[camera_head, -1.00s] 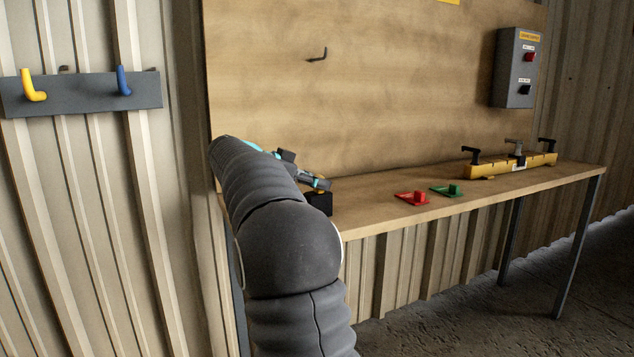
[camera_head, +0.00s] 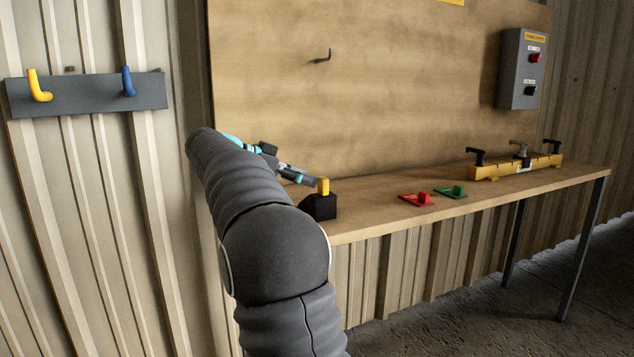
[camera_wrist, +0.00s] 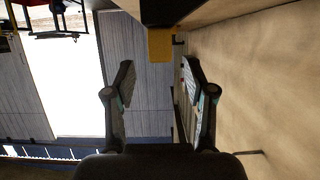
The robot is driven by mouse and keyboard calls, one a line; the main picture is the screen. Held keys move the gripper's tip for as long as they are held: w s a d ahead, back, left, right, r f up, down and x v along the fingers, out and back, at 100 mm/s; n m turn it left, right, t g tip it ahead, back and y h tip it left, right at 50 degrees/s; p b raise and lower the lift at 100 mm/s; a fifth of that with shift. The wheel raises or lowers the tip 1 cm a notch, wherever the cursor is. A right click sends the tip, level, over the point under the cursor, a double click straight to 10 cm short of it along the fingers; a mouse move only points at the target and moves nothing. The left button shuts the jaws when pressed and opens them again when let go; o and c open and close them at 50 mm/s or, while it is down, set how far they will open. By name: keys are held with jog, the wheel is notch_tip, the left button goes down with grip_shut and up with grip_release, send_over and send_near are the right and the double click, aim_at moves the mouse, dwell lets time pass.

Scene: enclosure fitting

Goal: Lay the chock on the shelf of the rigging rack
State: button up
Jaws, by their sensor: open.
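The chock is a black block (camera_head: 319,207) with an upright yellow grip (camera_head: 323,187), standing on the near left end of the bench. In the wrist view its yellow grip (camera_wrist: 160,45) shows beyond the fingertips, roughly in line with the gap between them. My gripper (camera_wrist: 157,75) is open, with nothing between its fingers. In the head view my gripper (camera_head: 300,178) is just left of the yellow grip, partly hidden by my arm. I cannot make out a rigging rack shelf for certain in either view.
The bench (camera_head: 375,213) carries a red piece (camera_head: 418,200), a green piece (camera_head: 452,192) and a yellow bar with black clamps (camera_head: 515,168). A wooden back panel (camera_head: 400,90) rises behind it.

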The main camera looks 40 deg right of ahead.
jog(key=v, duration=0.6)
jog(key=shift+a, duration=0.3)
jog(key=shift+r, duration=0.2)
